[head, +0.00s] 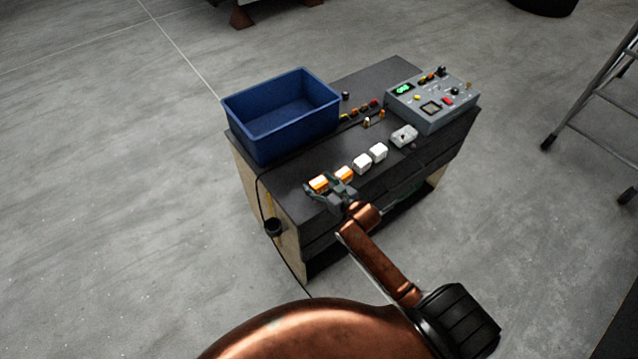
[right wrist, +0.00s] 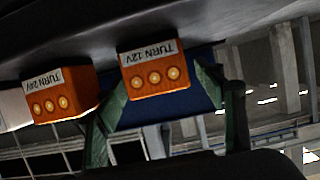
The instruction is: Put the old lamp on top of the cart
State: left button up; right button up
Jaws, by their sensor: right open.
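The cart (head: 300,205) has a dark top and pale wooden sides. Two orange-and-white lamps stand along its near edge: the TURN 12V lamp (head: 318,183) at the left end and the TURN 24V lamp (head: 344,174) beside it. No label tells which is the old lamp. My right gripper (head: 326,189) is open at the near edge. In the right wrist view the TURN 12V lamp (right wrist: 152,70) is between its green fingers, and the TURN 24V lamp (right wrist: 60,95) is to the left; contact cannot be told. My left gripper is out of view.
A blue bin (head: 262,132) stands on the cart's left side. Two white lamps (head: 362,163), a small pale box (head: 404,135) and a grey test unit (head: 430,108) are to the right. A cable hangs at the left. A ladder (head: 590,100) stands right.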

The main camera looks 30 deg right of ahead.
jog(key=shift+r, duration=0.1)
jog(key=v, duration=1.2)
jog(key=shift+p, duration=0.3)
jog(key=s+d+f+g+h, duration=0.1)
jog(key=s+d+f+g, duration=0.1)
jog(key=f, duration=0.8)
jog(key=s+d+f+g, duration=0.1)
jog(key=s+f, duration=0.1)
jog(key=f, duration=0.8)
jog(key=s+f+g, duration=0.2)
jog(key=s+f, duration=0.5)
jog(key=f, duration=0.3)
jog(key=s+f+g, duration=0.2)
jog(key=s+f, duration=0.5)
jog(key=f, duration=0.3)
jog(key=s+a+f+g, duration=0.2)
jog(key=s+f, duration=0.3)
jog(key=s, duration=0.4)
jog(key=s+a+f+g, duration=0.2)
jog(key=s+f, duration=0.4)
jog(key=s, duration=0.4)
jog(key=s+a+f+g, duration=0.2)
jog(key=s+a+f, duration=0.2)
jog(key=s, duration=0.6)
notch_tip(320, 180, down, 2)
jog(key=shift+a+f+n, duration=0.15)
jog(key=shift+a+n, duration=0.05)
jog(key=shift+n, duration=0.1)
